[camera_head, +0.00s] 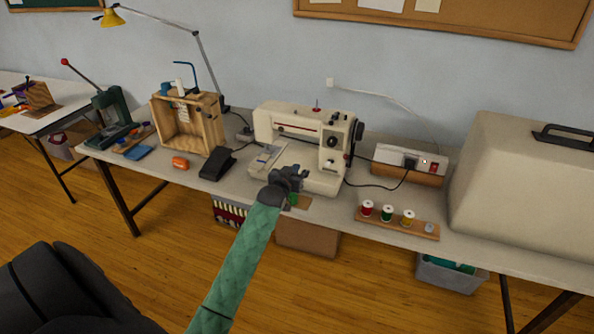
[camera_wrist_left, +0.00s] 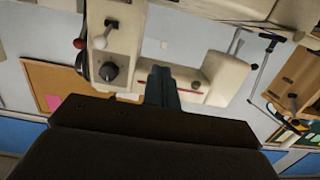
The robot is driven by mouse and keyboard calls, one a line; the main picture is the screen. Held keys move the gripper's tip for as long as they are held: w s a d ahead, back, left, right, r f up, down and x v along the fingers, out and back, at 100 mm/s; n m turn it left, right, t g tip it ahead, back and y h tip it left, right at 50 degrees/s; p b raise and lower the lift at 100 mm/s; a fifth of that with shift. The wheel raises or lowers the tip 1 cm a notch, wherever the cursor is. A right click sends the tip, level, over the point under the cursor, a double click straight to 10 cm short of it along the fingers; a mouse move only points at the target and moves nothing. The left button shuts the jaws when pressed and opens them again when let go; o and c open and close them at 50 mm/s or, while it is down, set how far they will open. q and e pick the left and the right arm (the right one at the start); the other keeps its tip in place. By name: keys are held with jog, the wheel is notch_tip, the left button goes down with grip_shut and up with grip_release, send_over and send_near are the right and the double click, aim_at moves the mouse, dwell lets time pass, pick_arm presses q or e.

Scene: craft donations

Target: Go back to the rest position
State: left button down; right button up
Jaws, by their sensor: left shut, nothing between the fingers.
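My left gripper (camera_head: 290,176) is at the end of the green-sleeved arm. It appears in front of the sewing machine's base, near the table's front edge. Its fingers (camera_wrist_left: 162,88) are together with nothing between them in the left wrist view. The cream sewing machine (camera_head: 345,134) stands upright on the table; it also fills the upper middle of the left wrist view (camera_wrist_left: 115,40). A small green thing (camera_head: 293,200) shows just below the gripper and is partly hidden. I cannot tell whether the gripper touches anything. My right gripper is not in view.
A thread-spool board (camera_head: 398,221) and large beige case (camera_head: 500,180) stand right. A cardboard box (camera_head: 307,237) is below the table.

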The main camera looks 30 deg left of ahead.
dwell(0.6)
pick_arm(q)
jog(key=s+d+f+m+g+h, duration=0.1)
jog(key=s+d+f+g, duration=0.2)
jog(key=s+d+f, duration=0.45)
jog(key=s+d+f+m+g+h, duration=0.2)
jog(key=s+d+f+g, duration=0.15)
jog(key=s+d, duration=0.6)
jog(key=s+d+f+m+g, duration=0.15)
jog(key=s+d, duration=0.25)
jog(key=s, duration=0.5)
jog(key=s+d+r+g, duration=0.1)
jog(key=s+d+g, duration=0.25)
jog(key=s, duration=0.55)
jog(key=s+d+f+g, duration=0.1)
jog(key=s+d, duration=0.4)
jog(key=s, duration=0.4)
jog(key=s+d+f+g, duration=0.1)
jog(key=s+f, duration=0.1)
jog(key=f, duration=1.8)
jog(key=s+d+f+g+h, duration=0.1)
jog(key=s+d+f, duration=0.1)
jog(key=f, duration=1.8)
jog(key=shift+s+d+f, duration=0.15)
jog(key=shift+s+d, duration=0.1)
jog(key=shift+s, duration=0.25)
